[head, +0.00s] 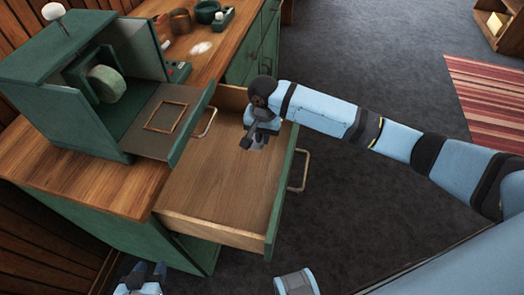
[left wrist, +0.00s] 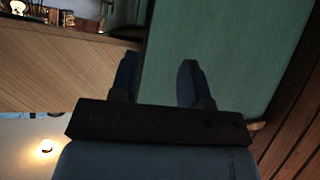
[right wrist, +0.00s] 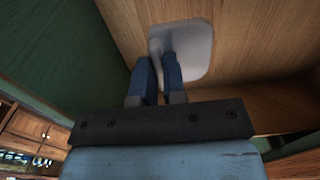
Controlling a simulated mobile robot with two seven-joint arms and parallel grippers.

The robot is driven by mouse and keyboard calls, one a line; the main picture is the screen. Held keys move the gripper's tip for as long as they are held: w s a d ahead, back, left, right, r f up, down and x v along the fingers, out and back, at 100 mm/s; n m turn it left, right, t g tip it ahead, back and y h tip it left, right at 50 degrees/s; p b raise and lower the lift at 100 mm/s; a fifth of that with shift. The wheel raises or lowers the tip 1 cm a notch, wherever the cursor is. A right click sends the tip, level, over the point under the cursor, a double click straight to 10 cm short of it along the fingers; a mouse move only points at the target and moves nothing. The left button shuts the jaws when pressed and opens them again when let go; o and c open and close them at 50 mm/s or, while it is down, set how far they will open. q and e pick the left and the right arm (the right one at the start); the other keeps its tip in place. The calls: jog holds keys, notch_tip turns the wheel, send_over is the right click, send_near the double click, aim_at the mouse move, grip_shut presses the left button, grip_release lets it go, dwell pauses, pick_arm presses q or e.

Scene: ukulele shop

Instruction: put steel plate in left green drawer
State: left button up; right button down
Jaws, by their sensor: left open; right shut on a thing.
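The steel plate (right wrist: 195,50) is a pale grey rounded rectangle, gripped between the fingertips of my right gripper (right wrist: 158,75). In the head view that gripper (head: 256,138) is down inside the open wooden drawer with the green front (head: 283,195), near its far end. The plate is mostly hidden there, and I cannot tell whether it touches the drawer floor. My left gripper (head: 148,270) is low at the bottom left, in front of the green cabinet; its spread, empty fingers also show in the left wrist view (left wrist: 157,80) near a green panel.
A green box with a round wheel (head: 105,83) stands on the wooden counter (head: 100,185), its own small drawer (head: 165,118) pulled out over the large drawer. Cups (head: 207,12) and small items lie farther back. The dark carpet is open to the right, with a striped rug (head: 490,105).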

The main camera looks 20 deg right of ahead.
aim_at(263, 156)
notch_tip(263, 156, down, 3)
jog(key=shift+r, duration=0.15)
notch_tip(263, 156, down, 4)
jog(key=shift+b, duration=0.5)
pick_arm(q)
jog(key=shift+d, duration=0.2)
jog(key=shift+r, duration=0.1)
pick_arm(e)
jog(key=c, duration=1.2)
grip_release()
pick_arm(q)
jog(key=shift+f, duration=0.25)
